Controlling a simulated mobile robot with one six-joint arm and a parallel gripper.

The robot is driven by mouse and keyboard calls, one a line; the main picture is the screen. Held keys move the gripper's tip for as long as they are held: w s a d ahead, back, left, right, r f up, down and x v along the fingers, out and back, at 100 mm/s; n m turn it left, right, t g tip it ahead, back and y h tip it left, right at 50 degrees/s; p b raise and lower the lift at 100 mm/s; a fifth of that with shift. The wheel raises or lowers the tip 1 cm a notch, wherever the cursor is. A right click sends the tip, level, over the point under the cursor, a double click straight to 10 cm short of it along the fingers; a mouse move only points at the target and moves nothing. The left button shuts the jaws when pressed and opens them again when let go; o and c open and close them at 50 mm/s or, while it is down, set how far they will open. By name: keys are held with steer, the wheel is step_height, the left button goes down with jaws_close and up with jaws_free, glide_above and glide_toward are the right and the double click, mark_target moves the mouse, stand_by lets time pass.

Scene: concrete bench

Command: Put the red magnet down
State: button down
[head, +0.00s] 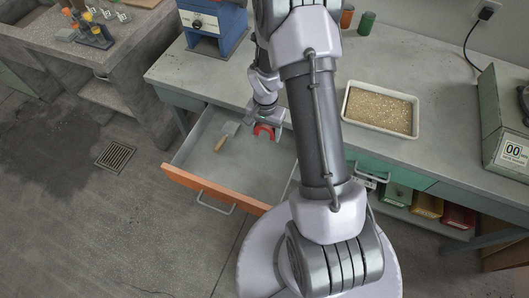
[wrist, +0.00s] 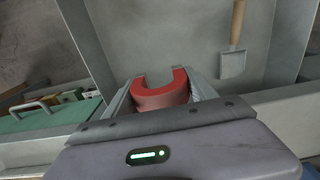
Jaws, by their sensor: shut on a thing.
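The red magnet (head: 264,131) is a horseshoe shape held in my gripper (head: 266,127), above the open drawer. In the wrist view the magnet (wrist: 162,90) sits between the two fingers of my gripper (wrist: 160,95), which are shut on it, with its curved body showing. The drawer (head: 184,180) has an orange front and a grey inside, and is pulled out from under the bench. A small scoop or brush with a wooden handle (head: 221,143) lies in the drawer; it also shows in the wrist view (wrist: 235,45).
The grey bench top (head: 300,95) holds a white tray of grainy material (head: 348,110), a blue machine (head: 208,25), two small cups (head: 366,22) and a green box (head: 500,110). Green, yellow and red bins (head: 427,205) sit below. The drawer's front part is clear.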

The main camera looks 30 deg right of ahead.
mark_target(265, 152)
step_height(265, 152, down, 10)
steer(key=b, duration=0.4)
steer(key=shift+f, duration=0.15)
steer(key=shift+f, duration=0.15)
steer(key=shift+c, duration=1.4)
jaws_free()
